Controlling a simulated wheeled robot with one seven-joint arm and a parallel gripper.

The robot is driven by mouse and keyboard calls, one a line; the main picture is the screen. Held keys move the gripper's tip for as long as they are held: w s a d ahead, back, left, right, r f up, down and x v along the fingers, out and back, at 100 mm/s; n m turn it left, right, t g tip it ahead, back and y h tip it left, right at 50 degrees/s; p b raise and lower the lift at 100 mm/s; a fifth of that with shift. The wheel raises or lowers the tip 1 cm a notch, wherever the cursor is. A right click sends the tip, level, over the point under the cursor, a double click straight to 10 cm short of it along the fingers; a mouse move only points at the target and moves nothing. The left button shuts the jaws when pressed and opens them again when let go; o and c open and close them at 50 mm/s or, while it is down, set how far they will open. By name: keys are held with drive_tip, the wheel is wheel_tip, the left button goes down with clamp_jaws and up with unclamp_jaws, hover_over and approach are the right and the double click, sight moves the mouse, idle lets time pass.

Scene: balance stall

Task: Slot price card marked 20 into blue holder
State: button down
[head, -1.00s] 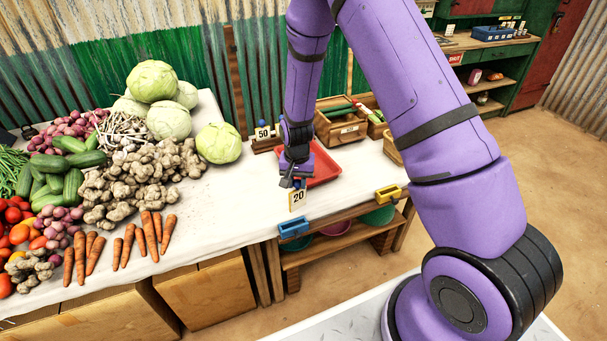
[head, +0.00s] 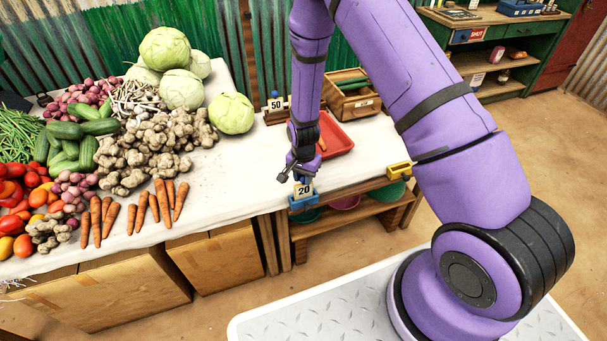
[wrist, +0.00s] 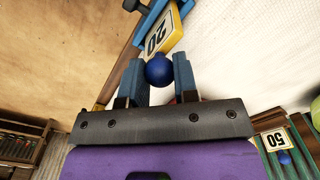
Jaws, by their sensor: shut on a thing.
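The price card marked 20 (head: 304,189) stands at the table's front edge, at the blue holder (head: 304,202). Its lower edge meets the top of the holder in the head view; I cannot tell how deep it sits. My gripper (head: 298,174) is just above the card. In the wrist view the gripper (wrist: 158,75) is shut on the card's blue ball knob (wrist: 159,69). There the yellow-edged card (wrist: 163,36) points away from the fingers toward the blue holder (wrist: 150,14).
A yellow holder (head: 399,169) is on the table edge to the right. A red tray (head: 334,140) lies behind my gripper. A card marked 50 (head: 276,104) stands at the back near a wooden crate (head: 352,98). Carrots (head: 142,212) and other vegetables fill the left.

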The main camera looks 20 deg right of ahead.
drive_tip(key=shift+c, duration=1.2)
unclamp_jaws()
drive_tip(key=shift+r, duration=3.5)
